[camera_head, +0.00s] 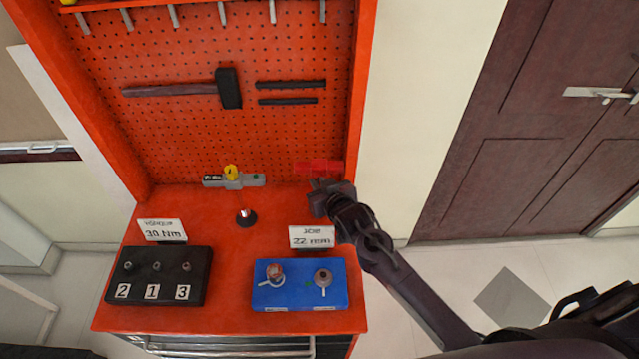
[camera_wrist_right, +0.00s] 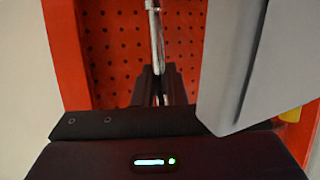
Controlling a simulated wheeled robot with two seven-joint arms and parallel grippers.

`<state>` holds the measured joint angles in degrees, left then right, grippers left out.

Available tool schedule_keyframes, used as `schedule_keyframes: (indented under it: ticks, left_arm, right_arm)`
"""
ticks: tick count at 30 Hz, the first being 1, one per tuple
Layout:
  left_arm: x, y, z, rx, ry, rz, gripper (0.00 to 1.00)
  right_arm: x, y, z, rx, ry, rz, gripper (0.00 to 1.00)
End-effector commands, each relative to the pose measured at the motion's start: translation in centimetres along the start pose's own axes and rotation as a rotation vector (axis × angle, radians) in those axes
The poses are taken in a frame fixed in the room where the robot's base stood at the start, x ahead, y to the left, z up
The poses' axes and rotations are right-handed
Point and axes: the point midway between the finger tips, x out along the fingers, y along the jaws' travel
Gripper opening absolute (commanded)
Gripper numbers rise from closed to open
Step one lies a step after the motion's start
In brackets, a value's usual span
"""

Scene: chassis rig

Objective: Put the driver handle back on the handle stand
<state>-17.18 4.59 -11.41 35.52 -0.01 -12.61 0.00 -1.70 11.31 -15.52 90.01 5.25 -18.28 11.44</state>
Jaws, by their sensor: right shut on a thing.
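My right gripper (camera_head: 322,184) is above the back right of the red bench, near the pegboard. It is shut on a red bar-shaped thing (camera_head: 318,166), which looks like the driver handle and lies roughly level. In the right wrist view, a thin silver shaft (camera_wrist_right: 155,35) stands between the right gripper's fingers (camera_wrist_right: 158,88). A small round black base with a silver top (camera_head: 246,217) stands on the bench, left of and below the gripper; it looks like the handle stand, with no handle on it. My left gripper is not in view.
A grey device with a yellow knob (camera_head: 233,181) sits at the bench's back. In front are a black block numbered 2, 1, 3 (camera_head: 150,260), a blue block with two fittings (camera_head: 300,296) and two label cards. A large grey shape (camera_wrist_right: 255,70) fills the wrist view's right side.

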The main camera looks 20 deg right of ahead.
Motion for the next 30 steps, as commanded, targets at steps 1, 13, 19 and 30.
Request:
schedule_keyframes:
  ticks: [1,13,19,30]
  left_arm:
    - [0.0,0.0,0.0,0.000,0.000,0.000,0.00]
    - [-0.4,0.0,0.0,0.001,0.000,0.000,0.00]
    - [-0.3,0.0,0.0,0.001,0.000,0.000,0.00]
    - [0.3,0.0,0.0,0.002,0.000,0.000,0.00]
  right_arm:
    - [0.0,0.0,-0.1,0.000,0.002,0.000,0.00]
    - [0.0,0.0,-0.1,0.000,0.003,0.000,0.00]
    - [0.0,0.0,0.0,0.000,0.003,0.000,0.00]
    - [0.4,0.0,0.8,0.000,0.002,0.000,0.00]
